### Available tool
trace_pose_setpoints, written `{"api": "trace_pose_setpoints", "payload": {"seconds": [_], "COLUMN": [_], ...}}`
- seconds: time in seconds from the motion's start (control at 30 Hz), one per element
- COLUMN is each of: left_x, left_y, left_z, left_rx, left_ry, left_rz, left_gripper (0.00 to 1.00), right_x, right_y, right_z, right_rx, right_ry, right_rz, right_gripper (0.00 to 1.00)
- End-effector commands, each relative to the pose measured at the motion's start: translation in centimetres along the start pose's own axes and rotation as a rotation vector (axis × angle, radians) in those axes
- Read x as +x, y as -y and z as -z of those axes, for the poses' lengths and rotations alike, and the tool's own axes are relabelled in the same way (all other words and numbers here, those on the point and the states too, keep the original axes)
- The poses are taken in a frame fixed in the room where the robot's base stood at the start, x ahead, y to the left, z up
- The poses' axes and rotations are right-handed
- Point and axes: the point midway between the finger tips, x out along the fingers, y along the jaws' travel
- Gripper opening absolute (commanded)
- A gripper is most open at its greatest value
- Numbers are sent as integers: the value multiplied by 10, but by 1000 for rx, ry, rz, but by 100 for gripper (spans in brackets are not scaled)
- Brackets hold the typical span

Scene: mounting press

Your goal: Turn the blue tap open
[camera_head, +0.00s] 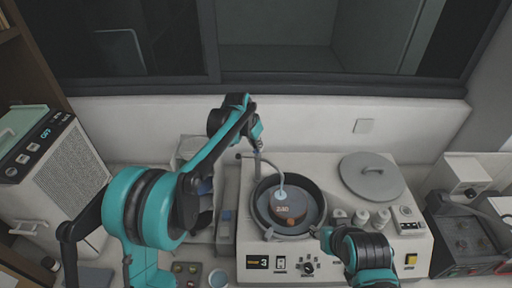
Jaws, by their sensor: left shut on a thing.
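My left gripper (257,143) reaches over the back of the white machine. It is shut at the top of the thin upright of the tap (257,166), behind the round bowl. The fingers cover the blue handle, so its angle cannot be made out. A pale curved spout or hose (277,170) bends over the bowl. My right gripper (324,236) is low at the front right rim of the bowl, small and partly hidden by its own arm; whether it is open is unclear.
The dark bowl (259,211) holds a brown-grey disc (288,209). A round grey lid (371,177) and several small pale cylinders lie to its right. A vented box (62,172) stands at left, and a dark-topped device (466,236) at right. The wall is close behind.

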Motion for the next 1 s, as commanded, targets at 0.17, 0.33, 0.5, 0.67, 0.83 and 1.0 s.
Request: {"api": "trace_pose_setpoints", "payload": {"seconds": [0.17, 0.33, 0.5, 0.67, 0.83, 1.0], "left_x": [0, 0, 0, 0, -1, -1], "left_y": [-2, -4, -4, -5, -5, -5], "left_z": [2, 2, 3, 4, 4, 4], "left_rx": [-149, -284, -397, -475, -526, -549], "left_ry": [-6, -5, -5, -6, -6, -6], "left_rz": [64, 120, 166, 198, 219, 229], "left_gripper": [0, 0, 0, 0, 0, 0], "right_x": [6, 9, 12, 13, 14, 14], "right_y": [0, 0, 0, 0, 0, 0], "right_z": [-4, -7, -8, -9, -10, -10], "right_rx": [0, 0, 0, 0, 0, 0], "right_ry": [0, 0, 0, 0, 0, 0], "right_rz": [0, 0, 0, 0, 0, 0], "right_gripper": [40, 40, 40, 40, 40, 40]}}
